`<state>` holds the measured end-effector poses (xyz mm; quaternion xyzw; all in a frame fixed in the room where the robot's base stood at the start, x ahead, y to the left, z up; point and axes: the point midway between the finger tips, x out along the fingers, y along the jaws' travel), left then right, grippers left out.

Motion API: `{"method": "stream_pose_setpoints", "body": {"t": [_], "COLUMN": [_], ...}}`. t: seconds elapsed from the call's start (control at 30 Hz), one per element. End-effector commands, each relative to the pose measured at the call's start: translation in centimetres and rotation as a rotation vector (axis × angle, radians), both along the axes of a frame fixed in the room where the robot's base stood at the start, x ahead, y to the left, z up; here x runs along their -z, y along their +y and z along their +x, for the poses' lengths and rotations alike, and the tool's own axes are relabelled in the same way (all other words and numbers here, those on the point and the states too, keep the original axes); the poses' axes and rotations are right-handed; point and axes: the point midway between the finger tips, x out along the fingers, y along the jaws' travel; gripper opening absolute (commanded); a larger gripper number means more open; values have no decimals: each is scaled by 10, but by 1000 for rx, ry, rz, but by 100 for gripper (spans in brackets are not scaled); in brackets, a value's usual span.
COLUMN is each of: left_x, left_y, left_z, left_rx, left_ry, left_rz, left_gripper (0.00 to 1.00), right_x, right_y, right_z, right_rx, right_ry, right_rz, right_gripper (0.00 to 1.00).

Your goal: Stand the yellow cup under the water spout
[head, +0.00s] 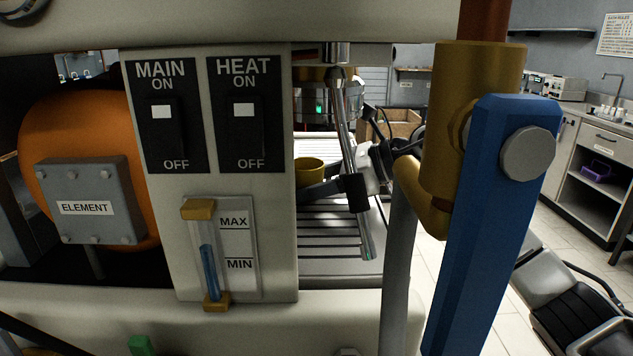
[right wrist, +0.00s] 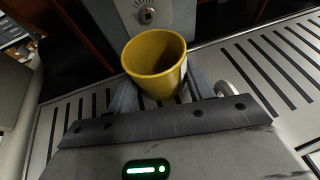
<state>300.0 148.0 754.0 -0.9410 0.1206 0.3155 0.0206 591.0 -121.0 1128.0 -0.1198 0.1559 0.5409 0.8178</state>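The yellow cup (head: 310,171) shows in the head view behind the machine's front panel, partly cut off by the panel's right edge. In the right wrist view the cup (right wrist: 153,58) is upright, open side up and looks empty. My right gripper (right wrist: 163,90) has a finger on each side of the cup and appears shut on it. In the head view the gripper's dark fingers reach the cup from the right. A chrome tube (head: 366,240) slants down in front of my right gripper; whether it is the water spout I cannot tell. My left gripper is not in view.
A slatted metal drip tray (head: 335,270) lies below the cup and continues in the right wrist view (right wrist: 235,62). A blue lever (head: 487,220) on a brass fitting (head: 470,100) stands close at the right. The switch panel (head: 275,215) blocks the left side.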

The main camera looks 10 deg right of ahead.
Motion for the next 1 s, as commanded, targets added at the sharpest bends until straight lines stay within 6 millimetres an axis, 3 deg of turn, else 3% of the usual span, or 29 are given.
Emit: {"method": "stream_pose_setpoints", "body": {"t": [0.37,0.6,0.8,1.0], "left_x": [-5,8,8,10], "left_y": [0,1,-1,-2], "left_z": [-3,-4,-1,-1], "left_rx": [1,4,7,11], "left_ry": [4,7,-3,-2], "left_rz": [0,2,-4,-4], "left_gripper": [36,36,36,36], "right_x": [-5,-15,-33,-44], "right_y": [0,-35,-71,-95], "right_z": [0,-14,-30,-41], "right_rx": [0,4,4,2], "right_ry": [0,-2,-2,0], "right_rz": [-1,-3,-3,-2], "right_gripper": [59,59,59,59]}}
